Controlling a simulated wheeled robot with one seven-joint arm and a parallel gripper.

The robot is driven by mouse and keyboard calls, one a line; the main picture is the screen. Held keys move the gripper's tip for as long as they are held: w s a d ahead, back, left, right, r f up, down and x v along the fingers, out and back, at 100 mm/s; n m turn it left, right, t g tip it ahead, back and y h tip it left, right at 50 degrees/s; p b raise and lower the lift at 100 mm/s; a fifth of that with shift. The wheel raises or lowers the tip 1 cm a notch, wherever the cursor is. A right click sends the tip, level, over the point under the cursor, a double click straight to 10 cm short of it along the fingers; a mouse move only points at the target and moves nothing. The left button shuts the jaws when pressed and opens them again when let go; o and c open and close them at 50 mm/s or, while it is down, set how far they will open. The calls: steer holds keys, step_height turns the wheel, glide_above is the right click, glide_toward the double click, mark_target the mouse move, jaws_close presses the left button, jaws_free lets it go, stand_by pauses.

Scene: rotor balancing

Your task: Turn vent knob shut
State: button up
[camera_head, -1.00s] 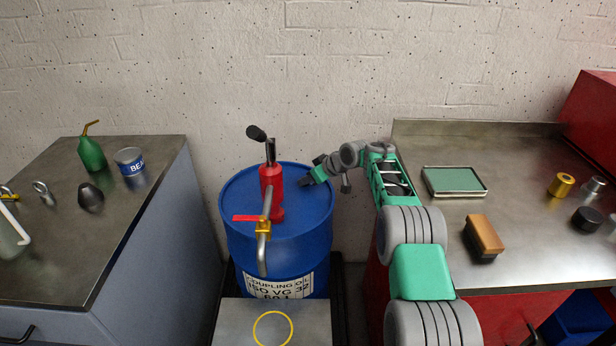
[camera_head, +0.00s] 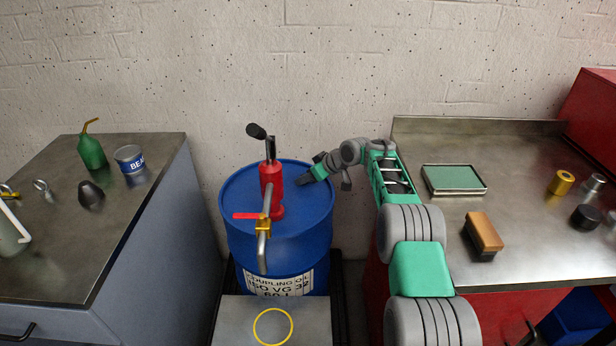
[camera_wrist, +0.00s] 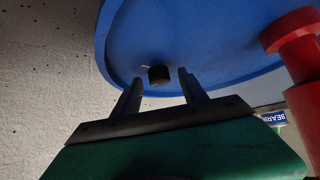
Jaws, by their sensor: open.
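The vent knob (camera_wrist: 159,75) is a small black cylinder on the blue drum's top (camera_wrist: 210,45), near its rim in the wrist view. A short white mark shows beside it. My gripper (camera_head: 304,180) is low over the right side of the drum top in the head view, where I cannot make out the knob. In the wrist view its two fingers are spread, one on each side of the knob in the picture. The knob appears between or just beyond the fingertips. I cannot tell the exact depth, and no contact shows.
A red hand pump (camera_head: 271,188) with a bent spout and a red-handled brass valve (camera_head: 263,227) stands on the drum, left of my gripper. A grey cabinet (camera_head: 150,225) is at left, a steel-topped red bench (camera_head: 550,255) at right. The wall is close behind.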

steer(key=v, duration=0.7)
steer(key=shift+s+d+r, duration=0.15)
steer(key=shift+d+r, duration=0.1)
steer(key=shift+r, duration=0.05)
